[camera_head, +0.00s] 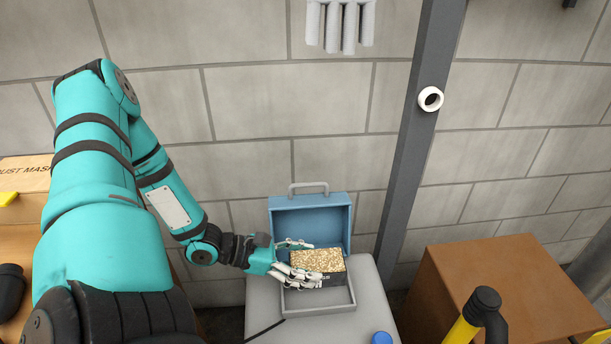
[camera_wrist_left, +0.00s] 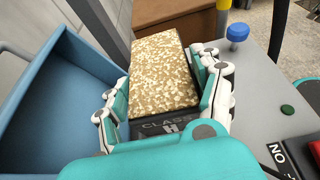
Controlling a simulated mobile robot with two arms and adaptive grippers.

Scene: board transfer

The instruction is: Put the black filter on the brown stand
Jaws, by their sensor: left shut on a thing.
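The black filter (camera_head: 328,279) is a block with a speckled tan top and black sides. My left gripper (camera_head: 305,265) is shut on it, with fingers along two opposite sides. The filter is at the open blue case, over its tray; I cannot tell whether it touches the tray. The wrist view shows the filter's speckled face (camera_wrist_left: 163,75) between the fingers and a black side with partly hidden lettering. The brown stand (camera_head: 500,262) is a box-shaped block at the right, apart from the filter, with its top bare. My right gripper is not in view.
The open blue case (camera_head: 310,220) sits on a grey table (camera_head: 265,300), its lid upright behind the filter. A blue knob (camera_head: 381,338) is at the table's front. A yellow post with a black top (camera_head: 486,300) stands before the brown stand. A grey column (camera_head: 415,130) rises behind.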

